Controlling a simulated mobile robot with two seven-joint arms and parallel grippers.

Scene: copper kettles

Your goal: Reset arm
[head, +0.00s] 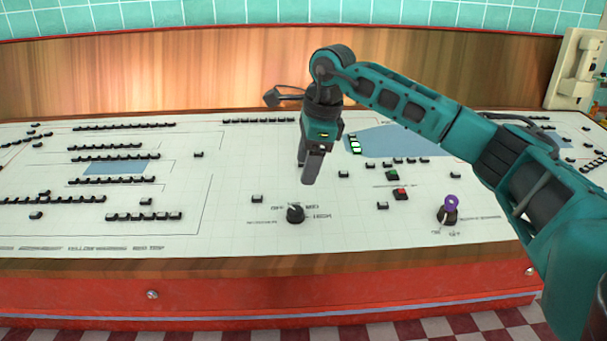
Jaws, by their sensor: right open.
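My right gripper (308,172) hangs from the teal right arm, which comes in from the right edge and bends down over the middle of a white control panel (240,190). Its fingers point down and are open, with nothing seen between them. A black rotary knob (295,213) is on the panel just below and in front of the fingertips. The gripper looks apart from the knob; its exact height above the panel is hard to tell. My left gripper is not in view.
To the right are a red button (401,194), a green button (392,175) and a purple-topped key switch (449,208). A lit green indicator (355,145) is behind. Rows of black switches (115,157) cover the left. A wooden backboard (180,72) rises behind the panel.

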